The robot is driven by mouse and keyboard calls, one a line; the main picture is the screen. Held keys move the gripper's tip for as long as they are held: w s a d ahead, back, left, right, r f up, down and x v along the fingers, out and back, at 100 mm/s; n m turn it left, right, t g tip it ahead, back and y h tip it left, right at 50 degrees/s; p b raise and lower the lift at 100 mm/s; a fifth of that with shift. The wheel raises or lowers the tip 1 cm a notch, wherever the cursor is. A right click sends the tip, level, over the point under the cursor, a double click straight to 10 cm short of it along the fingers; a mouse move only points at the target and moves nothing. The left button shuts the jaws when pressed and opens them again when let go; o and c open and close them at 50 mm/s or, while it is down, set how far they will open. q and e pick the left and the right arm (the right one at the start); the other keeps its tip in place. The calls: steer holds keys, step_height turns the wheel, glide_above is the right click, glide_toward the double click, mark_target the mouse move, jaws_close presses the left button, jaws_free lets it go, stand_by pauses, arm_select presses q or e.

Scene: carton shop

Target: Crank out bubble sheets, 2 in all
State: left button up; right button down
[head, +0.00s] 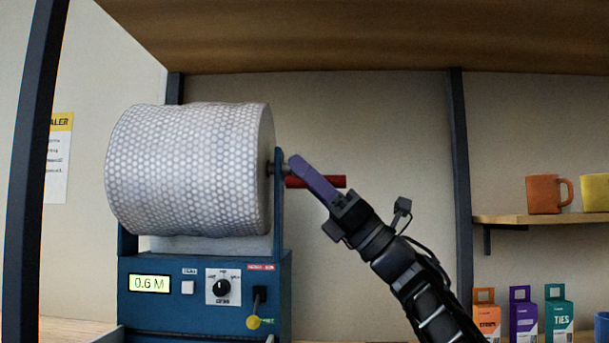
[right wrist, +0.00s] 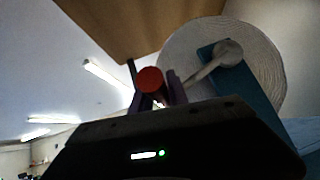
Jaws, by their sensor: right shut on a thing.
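A large roll of bubble sheet (head: 185,170) is mounted on a blue dispenser machine (head: 205,292). The machine's display (head: 150,284) reads 0.6 M. A red crank handle (head: 330,182) sticks out to the right of the roll's axle. My right gripper (head: 305,172), with purple fingers, is at the handle and shut on it. In the right wrist view the round red end of the handle (right wrist: 151,80) shows between the fingers, and the crank arm (right wrist: 205,68) runs from there to the hub beside the roll (right wrist: 265,65). My left gripper is not in view.
A dial (head: 222,287) and a yellow-knobbed lever (head: 253,322) are on the machine's front. A wooden board (head: 330,35) hangs overhead between dark posts (head: 460,180). At right, a shelf (head: 530,219) holds an orange mug (head: 543,194); small boxes (head: 523,315) stand below.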

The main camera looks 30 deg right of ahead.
steer(key=shift+s+a+r+n+g+y, duration=0.15)
steer(key=shift+s+a+n+g+y, duration=0.15)
steer(key=shift+y, duration=0.1)
steer(key=c, duration=1.7)
jaws_free()
steer(key=shift+o, duration=0.8)
steer(key=shift+s+r, duration=0.1)
steer(key=shift+s, duration=0.05)
steer(key=shift+o, duration=1.2)
steer(key=shift+d, duration=0.1)
